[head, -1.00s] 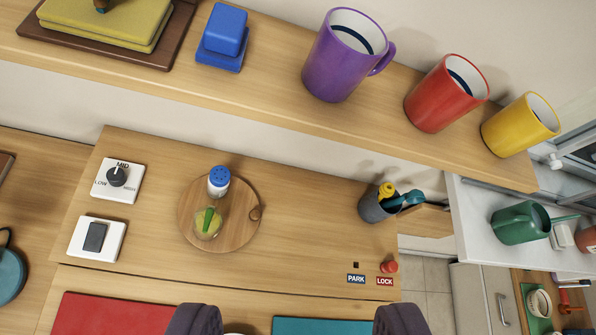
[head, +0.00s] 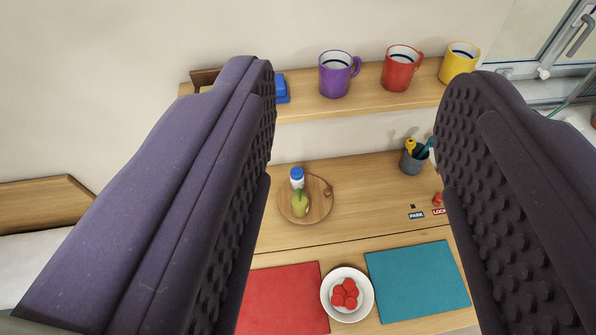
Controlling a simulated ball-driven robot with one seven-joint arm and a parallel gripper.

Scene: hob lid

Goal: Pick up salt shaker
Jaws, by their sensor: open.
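The salt shaker (head: 297,179), white with a blue cap, stands upright on a round wooden board (head: 319,205) on the counter. A green-yellow glass-like item (head: 300,206) with a green top stands in front of it on the same board and hides its lower part. My gripper (head: 358,95) is open and empty, its two dark studded fingers large at the left and right of the view. The shaker shows in the gap between the fingers, well beyond them and nearer the left finger.
A shelf above the board holds purple (head: 336,75), red (head: 401,69) and yellow (head: 459,63) mugs. A grey utensil pot (head: 413,161) stands right of the board. A red mat (head: 285,300), a white bowl of red items (head: 327,291) and a teal mat (head: 418,283) lie in front.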

